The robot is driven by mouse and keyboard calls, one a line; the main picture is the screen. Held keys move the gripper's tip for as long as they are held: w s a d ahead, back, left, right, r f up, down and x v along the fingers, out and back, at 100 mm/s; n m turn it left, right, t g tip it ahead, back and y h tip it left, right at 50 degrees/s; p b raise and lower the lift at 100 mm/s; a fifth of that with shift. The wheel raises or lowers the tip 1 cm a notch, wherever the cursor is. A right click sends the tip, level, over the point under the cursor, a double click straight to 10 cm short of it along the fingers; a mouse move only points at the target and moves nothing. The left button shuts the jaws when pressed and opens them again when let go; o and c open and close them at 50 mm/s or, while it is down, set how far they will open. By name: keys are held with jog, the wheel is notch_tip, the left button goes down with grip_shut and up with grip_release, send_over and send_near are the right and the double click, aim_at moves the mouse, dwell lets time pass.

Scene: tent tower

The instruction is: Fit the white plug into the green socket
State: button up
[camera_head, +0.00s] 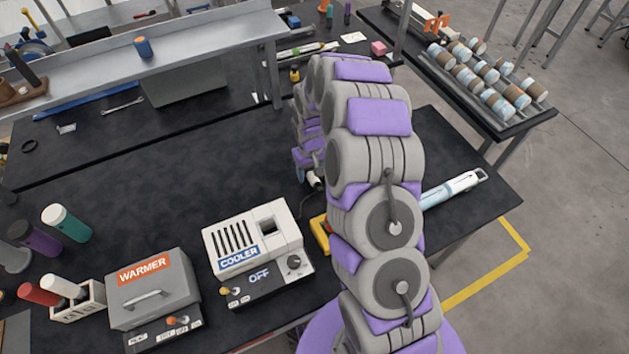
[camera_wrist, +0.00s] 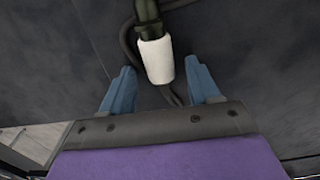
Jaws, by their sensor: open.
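The white plug (camera_wrist: 157,62) shows in the wrist view with a black part at its far end and a dark cable beside it. My gripper (camera_wrist: 159,66) is open, with one blue finger on each side of the plug. Gaps show between both fingers and the plug, and I cannot tell how far it is in depth. In the head view my arm hides most of the gripper; a small white and black piece, perhaps the plug, shows beside the arm (camera_head: 315,180). I cannot make out a green socket in either view.
The cooler box (camera_head: 252,240) and the warmer box (camera_head: 150,288) stand at the front of the black table. Capped bottles (camera_head: 66,222) are at the left. A metal shelf (camera_head: 190,45) rises behind. A white and blue tool (camera_head: 452,190) lies right of my arm. The table's middle left is clear.

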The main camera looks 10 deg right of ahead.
jog(key=shift+c, duration=0.3)
jog(key=shift+a, duration=0.15)
jog(key=c, duration=0.3)
grip_shut()
